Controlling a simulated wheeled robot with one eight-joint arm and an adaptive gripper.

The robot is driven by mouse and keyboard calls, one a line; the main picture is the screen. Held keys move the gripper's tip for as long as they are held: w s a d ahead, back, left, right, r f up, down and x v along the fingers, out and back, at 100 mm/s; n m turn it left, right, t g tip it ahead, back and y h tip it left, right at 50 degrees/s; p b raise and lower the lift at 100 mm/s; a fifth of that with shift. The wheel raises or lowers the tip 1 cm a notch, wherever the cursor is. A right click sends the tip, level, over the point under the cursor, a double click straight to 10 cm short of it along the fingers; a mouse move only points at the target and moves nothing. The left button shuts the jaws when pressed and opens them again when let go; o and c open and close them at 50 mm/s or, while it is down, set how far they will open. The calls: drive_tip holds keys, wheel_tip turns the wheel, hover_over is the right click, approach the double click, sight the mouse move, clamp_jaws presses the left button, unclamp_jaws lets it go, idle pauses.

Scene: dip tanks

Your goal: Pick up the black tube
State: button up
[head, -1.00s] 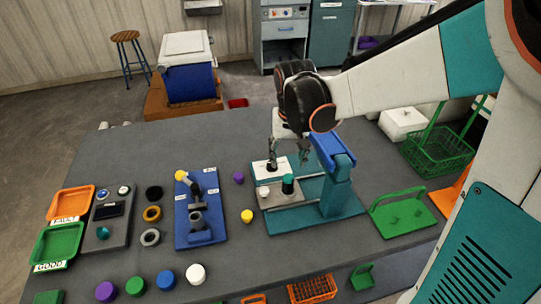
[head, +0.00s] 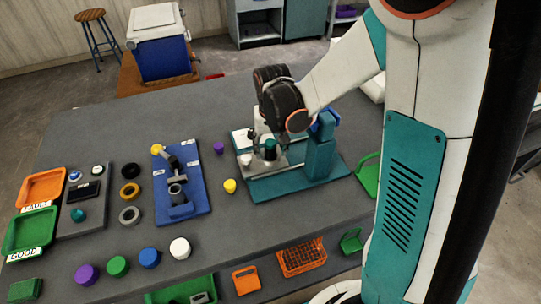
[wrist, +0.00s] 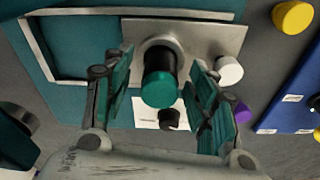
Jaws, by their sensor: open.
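The black tube (wrist: 160,64) stands in a grey holder with a teal cap (wrist: 160,90) on its end. In the head view the teal cap (head: 270,145) shows just below my gripper (head: 260,136), and the tube's body is mostly hidden. In the wrist view my gripper (wrist: 157,78) is open, with one finger on each side of the capped tube. Gaps show between the fingers and the tube, and nothing is held.
The holder is on a teal stand (head: 300,180) with a post close right of my gripper. A white cap (wrist: 228,70) sits beside the tube. A blue fixture (head: 181,190) and a yellow cap (head: 230,186) lie left. A green rack (head: 368,177) stands right.

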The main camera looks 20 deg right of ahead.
drive_tip(key=shift+f, duration=0.35)
drive_tip(key=shift+r, duration=0.1)
clamp_jaws()
